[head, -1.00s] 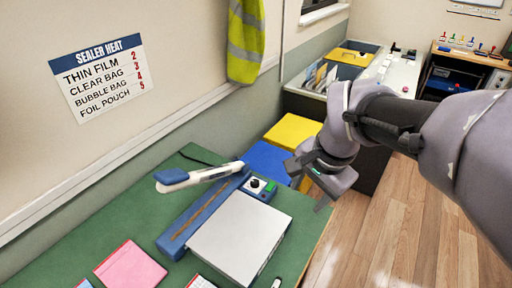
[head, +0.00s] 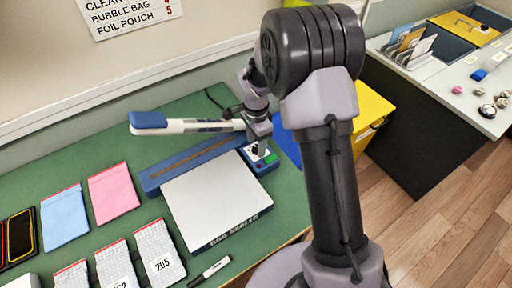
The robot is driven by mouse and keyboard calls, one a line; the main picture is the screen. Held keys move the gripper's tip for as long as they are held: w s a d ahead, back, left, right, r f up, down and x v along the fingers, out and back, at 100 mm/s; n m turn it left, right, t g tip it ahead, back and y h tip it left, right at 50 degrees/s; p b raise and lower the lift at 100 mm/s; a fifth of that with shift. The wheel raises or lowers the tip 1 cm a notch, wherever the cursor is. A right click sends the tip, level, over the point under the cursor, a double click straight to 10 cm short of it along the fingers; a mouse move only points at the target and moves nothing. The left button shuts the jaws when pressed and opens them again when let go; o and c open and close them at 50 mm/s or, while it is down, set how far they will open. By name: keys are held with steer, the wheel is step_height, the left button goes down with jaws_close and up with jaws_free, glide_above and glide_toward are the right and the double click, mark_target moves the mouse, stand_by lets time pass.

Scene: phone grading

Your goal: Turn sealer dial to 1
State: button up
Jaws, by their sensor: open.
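The bag sealer (head: 215,200) stands on the green table, with a white top plate, a blue sealing bar and a raised lever arm with a blue handle (head: 148,120). Its blue control panel (head: 268,166) at the right end shows a green spot. My gripper (head: 258,148) points down right over this panel, at the dial. The dial is mostly hidden by the gripper, so its setting cannot be read. My gripper is open; whether its fingers touch the dial cannot be told.
The wall sign (head: 125,14) is partly cut off. Yellow (head: 372,110) and blue bins stand behind my arm.

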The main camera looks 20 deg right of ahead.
steer(key=shift+d+f, duration=0.15)
steer(key=shift+f, duration=0.55)
jaws_close()
steer(key=n+p, duration=0.1)
steer(key=n, duration=0.5)
steer(key=shift+r+n, duration=0.15)
steer(key=shift+n, duration=0.25)
steer(key=n+p, duration=0.1)
steer(key=n, duration=0.2)
steer(key=shift+n, duration=0.3)
steer(key=shift+w+n+p, duration=0.1)
steer(key=shift+n+p, duration=0.25)
steer(key=shift+n, duration=1.55)
